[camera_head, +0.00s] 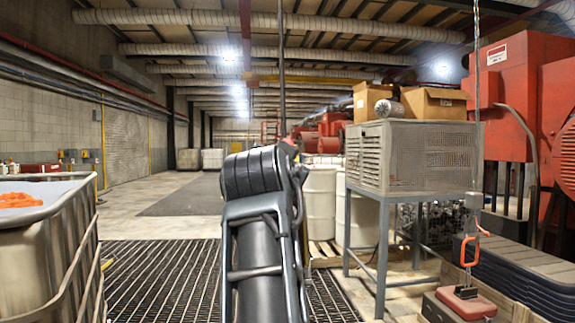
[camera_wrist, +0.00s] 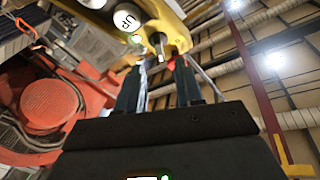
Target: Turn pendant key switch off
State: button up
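The yellow pendant (camera_wrist: 178,34) is at the top of the wrist view, with a round white button marked UP (camera_wrist: 127,18) and a small green light near it. A metal key switch (camera_wrist: 158,44) sticks out of its lower face. My gripper (camera_wrist: 160,68) is just below the key, its two dark fingers apart, with the key standing in line with the gap between them. I cannot tell whether either finger touches it. A small red part shows by the right fingertip. In the head view my arm hides the gripper and most or all of the pendant.
A hanging cable (camera_head: 283,70) drops behind my arm. A grey caged cabinet (camera_head: 412,158) with cardboard boxes (camera_head: 433,103) on it stands to the right, near red machinery (camera_head: 517,95). A caged tank (camera_head: 45,240) is at the left. The aisle floor (camera_head: 180,200) looks clear.

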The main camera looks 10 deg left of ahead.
jog(key=shift+w+a+p, duration=0.1)
jog(key=shift+w+p, duration=0.25)
jog(key=shift+w, duration=2.5)
grip_shut()
